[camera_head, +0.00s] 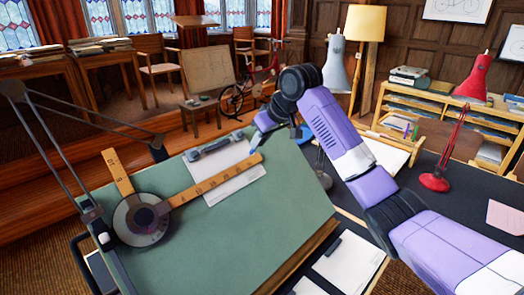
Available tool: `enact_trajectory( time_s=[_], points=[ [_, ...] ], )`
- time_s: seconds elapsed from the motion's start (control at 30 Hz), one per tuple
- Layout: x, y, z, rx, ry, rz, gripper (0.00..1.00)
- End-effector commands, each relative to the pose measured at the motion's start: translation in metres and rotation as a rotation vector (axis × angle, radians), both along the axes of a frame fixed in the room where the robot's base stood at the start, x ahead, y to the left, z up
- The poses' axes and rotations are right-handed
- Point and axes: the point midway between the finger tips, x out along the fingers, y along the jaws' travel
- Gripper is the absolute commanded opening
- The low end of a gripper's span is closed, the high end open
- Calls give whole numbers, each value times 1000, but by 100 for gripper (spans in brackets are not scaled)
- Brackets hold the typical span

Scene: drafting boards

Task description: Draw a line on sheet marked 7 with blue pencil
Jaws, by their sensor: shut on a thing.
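A white sheet (226,188) lies on the tilted green drafting board (240,225); I cannot read any number on it. The orange ruler arm (205,186) of the drafting machine crosses the sheet. My gripper (261,130) is above the board's upper right part, near the sheet's upper right corner and the ruler's far end. It is shut on a thin blue thing, apparently the blue pencil (254,146), which points down. I cannot tell whether its tip touches the paper. The fingers are small and mostly hidden by the wrist. No drawn line is discernible on the sheet.
The drafting machine's round head (142,219) sits at the board's left. A grey bar-shaped object (214,146) lies at the sheet's top. A dark desk (440,205) with a red lamp (434,181) stands right. More papers (349,262) lie below right. The board's lower middle is clear.

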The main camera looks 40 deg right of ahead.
Motion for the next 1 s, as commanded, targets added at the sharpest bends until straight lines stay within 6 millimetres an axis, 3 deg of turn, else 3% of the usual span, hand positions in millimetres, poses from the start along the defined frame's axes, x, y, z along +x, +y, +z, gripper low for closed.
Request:
enact_trajectory(
  time_s=[0.27,0.67,1.0],
  points=[
    [4,0,-4,-1,-66,59,0],
    [31,1,-33,0,-64,57,0],
    [29,41,-27,0,-64,59,0]
  ],
)
